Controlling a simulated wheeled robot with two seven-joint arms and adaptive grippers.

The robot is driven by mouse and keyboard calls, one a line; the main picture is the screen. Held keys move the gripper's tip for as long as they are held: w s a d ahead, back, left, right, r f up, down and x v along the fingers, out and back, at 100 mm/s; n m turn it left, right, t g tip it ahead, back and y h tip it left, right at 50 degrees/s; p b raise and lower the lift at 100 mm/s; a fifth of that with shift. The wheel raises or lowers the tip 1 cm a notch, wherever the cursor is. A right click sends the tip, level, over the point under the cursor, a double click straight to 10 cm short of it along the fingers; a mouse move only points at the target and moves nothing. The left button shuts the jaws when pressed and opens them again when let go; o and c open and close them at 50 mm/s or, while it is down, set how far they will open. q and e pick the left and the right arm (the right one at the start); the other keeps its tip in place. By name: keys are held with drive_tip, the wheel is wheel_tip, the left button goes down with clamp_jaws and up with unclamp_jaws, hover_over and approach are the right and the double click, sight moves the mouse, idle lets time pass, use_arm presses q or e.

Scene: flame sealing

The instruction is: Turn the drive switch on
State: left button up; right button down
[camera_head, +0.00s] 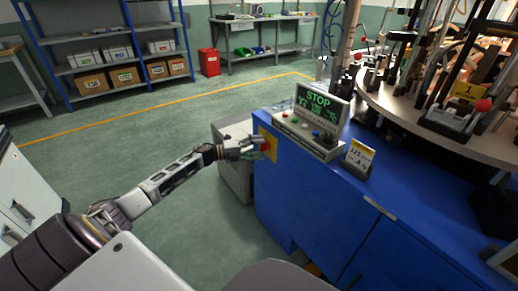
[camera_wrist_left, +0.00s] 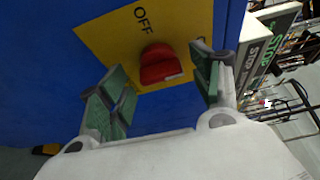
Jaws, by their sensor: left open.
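The drive switch is a red knob (camera_wrist_left: 160,66) on a yellow plate (camera_wrist_left: 98,42) marked "OFF", fixed to the side of the blue machine cabinet. In the head view the red knob (camera_head: 266,146) shows at the cabinet's left end, just past my left fingertips. My left gripper (camera_head: 250,147) is open and empty. In the left wrist view its two green-padded fingers (camera_wrist_left: 160,88) stand apart, one on each side of the knob. I cannot tell whether either finger touches it. My right gripper is not in view.
A control panel with a screen reading "STOP" (camera_head: 320,105) sits on the blue cabinet (camera_head: 330,205), beside a small yellow-and-white sign (camera_head: 358,157). A round table (camera_head: 400,110) with rods stands at right. A grey box (camera_head: 233,165) is near my left gripper. Green floor at left is open.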

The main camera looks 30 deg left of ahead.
use_arm(q)
drive_tip(key=v, duration=1.1)
drive_tip(key=shift+s+a, duration=0.15)
drive_tip(key=shift+r, duration=0.1)
idle(0.8)
